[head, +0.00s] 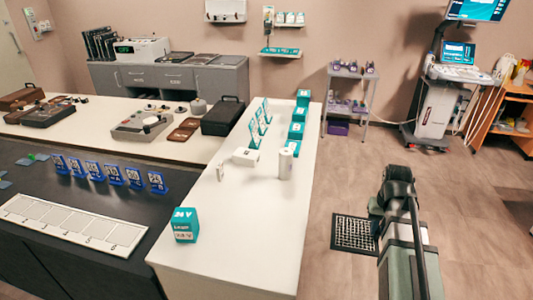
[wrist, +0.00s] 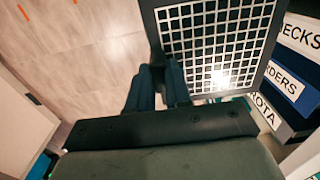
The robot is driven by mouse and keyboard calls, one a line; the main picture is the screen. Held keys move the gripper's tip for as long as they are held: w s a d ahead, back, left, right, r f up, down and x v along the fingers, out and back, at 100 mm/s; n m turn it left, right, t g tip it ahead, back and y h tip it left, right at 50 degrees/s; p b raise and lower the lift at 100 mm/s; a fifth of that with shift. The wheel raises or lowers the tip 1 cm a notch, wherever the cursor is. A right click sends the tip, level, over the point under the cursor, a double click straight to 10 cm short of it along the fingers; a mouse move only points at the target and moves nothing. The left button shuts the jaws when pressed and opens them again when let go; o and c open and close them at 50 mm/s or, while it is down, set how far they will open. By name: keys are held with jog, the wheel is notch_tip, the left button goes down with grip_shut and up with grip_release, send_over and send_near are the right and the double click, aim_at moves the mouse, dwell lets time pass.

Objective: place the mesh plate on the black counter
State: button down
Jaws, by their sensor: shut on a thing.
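The mesh plate (head: 355,233) is a dark-framed square with a pale grid, seen right of the white counter in the head view. In the wrist view the plate (wrist: 212,45) fills the upper middle. My gripper (wrist: 161,75) is shut on its near left edge. In the head view my gripper (head: 375,208) is mostly hidden by my arm, and the plate appears held over the floor. The black counter (head: 60,192) is at the left, with a row of blue numbered stands (head: 115,173) and a white numbered strip (head: 70,225) on it.
The white counter (head: 225,225) stands between the plate and the black counter. It bears a teal box (head: 186,225), a white cylinder (head: 285,163) and teal stands. Labelled dark items (wrist: 292,75) are close right of the plate in the wrist view. Floor around my arm is open.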

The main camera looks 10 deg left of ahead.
jog(key=w+a+r, duration=0.4)
jog(key=a+r, duration=0.3)
jog(key=r, duration=0.5)
jog(key=s+a+r, duration=0.2)
jog(key=a, duration=0.5)
jog(key=s+a+r, duration=0.1)
jog(key=s+a, duration=0.2)
jog(key=a, duration=0.4)
send_over(271, 222)
jog(key=shift+s+f, duration=0.1)
jog(key=shift+f, duration=3)
jog(key=shift+f, duration=0.1)
jog(key=c, duration=1.1)
grip_release()
jog(key=shift+o, duration=0.2)
